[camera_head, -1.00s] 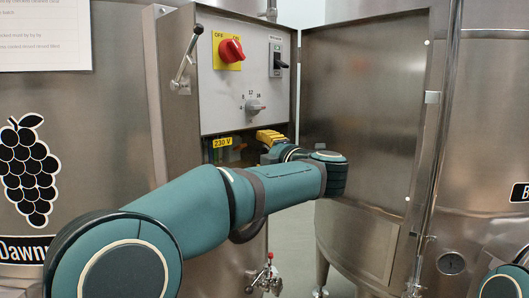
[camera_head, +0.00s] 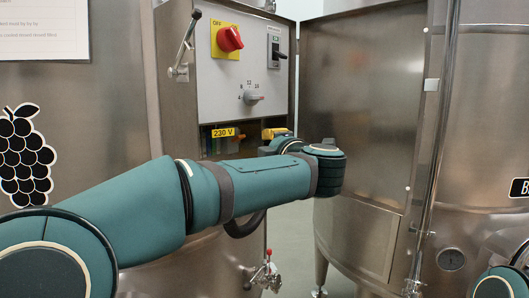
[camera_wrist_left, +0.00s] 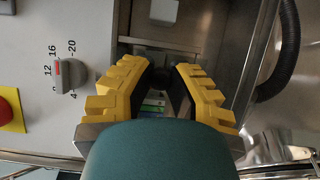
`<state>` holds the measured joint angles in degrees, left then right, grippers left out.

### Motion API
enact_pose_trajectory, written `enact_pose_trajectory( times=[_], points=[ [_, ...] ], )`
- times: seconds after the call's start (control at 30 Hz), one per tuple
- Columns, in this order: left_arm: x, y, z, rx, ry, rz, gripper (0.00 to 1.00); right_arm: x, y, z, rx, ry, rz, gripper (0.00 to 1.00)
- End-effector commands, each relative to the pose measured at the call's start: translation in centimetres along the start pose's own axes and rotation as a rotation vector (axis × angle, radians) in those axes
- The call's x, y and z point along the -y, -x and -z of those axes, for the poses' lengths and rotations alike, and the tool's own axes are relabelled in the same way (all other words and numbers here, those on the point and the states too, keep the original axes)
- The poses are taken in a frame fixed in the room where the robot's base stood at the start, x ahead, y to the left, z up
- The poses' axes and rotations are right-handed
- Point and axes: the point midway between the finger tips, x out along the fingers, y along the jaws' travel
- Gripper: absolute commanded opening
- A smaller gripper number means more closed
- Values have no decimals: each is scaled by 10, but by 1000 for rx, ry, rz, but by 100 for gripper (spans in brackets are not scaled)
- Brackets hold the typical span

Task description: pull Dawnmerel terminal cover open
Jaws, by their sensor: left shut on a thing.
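The Dawnmerel terminal cover, a dark see-through front with a yellow 230 V label (camera_head: 223,132), sits below the grey switch panel in the open steel cabinet. My left gripper (camera_head: 276,134), with yellow fingers, is at the cover's right side, partly hidden by my wrist. In the left wrist view its fingers (camera_wrist_left: 164,72) are partly closed around a dark part between them, apparently at the cover. The contact itself is hard to see. Terminals with green and pale strips (camera_wrist_left: 155,103) show between the fingers. My right gripper is out of view; only part of my right arm shows.
The panel carries a red switch (camera_head: 229,38), a dark toggle (camera_head: 279,54) and a grey dial (camera_head: 253,97). The cabinet door (camera_head: 365,110) stands open to the right. A lever handle (camera_head: 186,42) is on the left. A red-handled valve (camera_head: 268,268) is below.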

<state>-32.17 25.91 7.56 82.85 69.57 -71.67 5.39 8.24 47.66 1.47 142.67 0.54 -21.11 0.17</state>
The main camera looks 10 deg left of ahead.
Motion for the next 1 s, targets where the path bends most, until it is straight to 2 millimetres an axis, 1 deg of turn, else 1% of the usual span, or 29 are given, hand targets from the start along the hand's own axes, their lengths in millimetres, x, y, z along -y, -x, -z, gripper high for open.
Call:
enact_pose_trajectory(
  times=[0.03,0.1,0.3,0.53,0.7,0.83,1.0],
  points=[
    [2,8,1,44,3,-3,0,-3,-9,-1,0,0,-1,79],
    [2,18,1,110,3,-4,0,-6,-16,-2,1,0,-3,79],
    [1,47,5,298,2,-4,0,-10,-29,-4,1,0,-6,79],
    [0,80,16,515,0,-3,0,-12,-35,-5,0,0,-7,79],
    [-1,101,28,674,1,-4,0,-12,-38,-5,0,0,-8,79],
    [0,114,37,776,0,-3,0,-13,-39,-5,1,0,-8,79],
    [0,123,44,860,0,-3,0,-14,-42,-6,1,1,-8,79]
  ],
)
